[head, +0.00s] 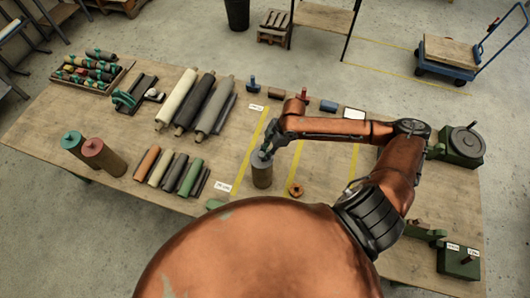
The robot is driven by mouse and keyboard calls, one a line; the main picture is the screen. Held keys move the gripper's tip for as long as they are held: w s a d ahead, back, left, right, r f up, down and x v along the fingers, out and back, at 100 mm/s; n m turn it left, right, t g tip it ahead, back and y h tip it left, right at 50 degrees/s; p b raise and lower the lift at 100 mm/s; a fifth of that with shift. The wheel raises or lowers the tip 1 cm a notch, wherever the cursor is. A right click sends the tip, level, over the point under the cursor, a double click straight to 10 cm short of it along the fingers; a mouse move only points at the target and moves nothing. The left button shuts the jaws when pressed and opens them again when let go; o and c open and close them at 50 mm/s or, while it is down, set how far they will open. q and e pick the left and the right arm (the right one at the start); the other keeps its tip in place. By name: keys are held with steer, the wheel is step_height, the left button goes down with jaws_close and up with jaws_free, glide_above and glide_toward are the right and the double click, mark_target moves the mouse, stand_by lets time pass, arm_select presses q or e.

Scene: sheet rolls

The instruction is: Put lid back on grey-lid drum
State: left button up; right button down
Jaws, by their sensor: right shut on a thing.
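The grey-lid drum (262,176) stands upright on the wooden table near its middle. Its grey lid (260,160) shows at the top of the drum, below my right gripper. My right gripper (267,149) reaches in from the right and points down at the lid. It is shut on the lid, apparently at its top. Whether the lid sits flush on the drum or slightly above it, I cannot tell at this size. My left gripper is not in view.
A teal-lidded drum (73,139) and a pink-lidded drum (93,148) stand at the table's left edge. Several long rolls (215,108) and short rolls (173,171) lie left of the grey-lid drum. A copper-coloured ring (296,189) lies to its right.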

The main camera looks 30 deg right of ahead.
steer(key=c, duration=1.6)
jaws_free()
steer(key=shift+o, duration=0.5)
steer(key=o, duration=0.4)
steer(key=shift+c, duration=0.2)
steer(key=shift+r+p, duration=1.25)
steer(key=shift+r, duration=2.25)
steer(key=shift+c, duration=0.5)
jaws_close()
